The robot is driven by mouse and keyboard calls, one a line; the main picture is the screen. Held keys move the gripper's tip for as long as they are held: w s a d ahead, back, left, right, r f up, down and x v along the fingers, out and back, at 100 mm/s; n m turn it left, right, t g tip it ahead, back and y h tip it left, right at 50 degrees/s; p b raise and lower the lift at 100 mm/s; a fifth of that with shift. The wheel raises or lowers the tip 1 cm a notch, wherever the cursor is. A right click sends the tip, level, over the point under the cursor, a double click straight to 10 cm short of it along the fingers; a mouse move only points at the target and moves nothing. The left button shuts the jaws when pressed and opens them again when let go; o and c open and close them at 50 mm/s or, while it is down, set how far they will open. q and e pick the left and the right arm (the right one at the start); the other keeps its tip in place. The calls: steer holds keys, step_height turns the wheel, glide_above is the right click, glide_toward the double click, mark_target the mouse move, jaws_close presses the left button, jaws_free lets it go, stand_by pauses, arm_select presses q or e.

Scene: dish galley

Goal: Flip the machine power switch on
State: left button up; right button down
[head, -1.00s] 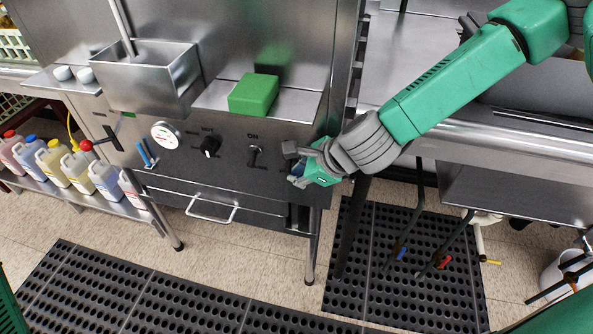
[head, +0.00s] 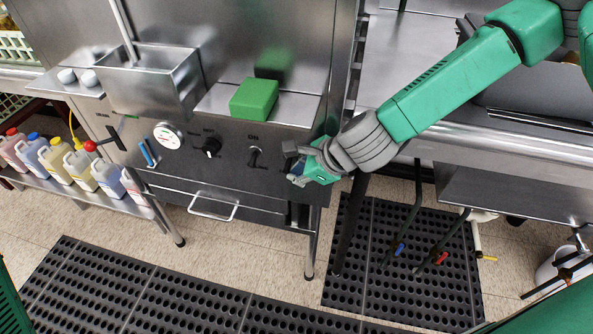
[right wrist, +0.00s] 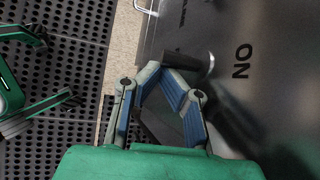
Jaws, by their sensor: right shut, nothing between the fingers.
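The power switch (head: 255,158) is a small dark lever on the dark front panel, under the ON label. In the head view, my right gripper (head: 291,160) is just right of it, fingers pointing left, shut and empty. In the right wrist view, the dark lever (right wrist: 192,62) lies right at the fingertips of my right gripper (right wrist: 168,76); I cannot tell whether they touch.
A black knob (head: 211,147) and a round gauge (head: 168,136) are left of the switch. A green block (head: 254,98) sits on the ledge above. A drawer handle (head: 213,208) sticks out below. Coloured jugs (head: 80,168) stand on the left shelf. Black mats (head: 190,297) cover the floor.

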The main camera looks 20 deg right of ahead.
steer(key=shift+a+r+g+p, duration=0.1)
steer(key=shift+r+g+p, duration=0.2)
steer(key=shift+g+p, duration=0.25)
steer(key=shift+r+p, duration=0.1)
steer(key=shift+p, duration=0.3)
steer(key=shift+r, duration=0.1)
steer(key=shift+r+p, duration=0.7)
steer(key=shift+p, duration=0.05)
steer(key=shift+w+r+t+y, duration=0.1)
steer(key=shift+w+t+y, duration=0.05)
steer(key=shift+t+y, duration=0.15)
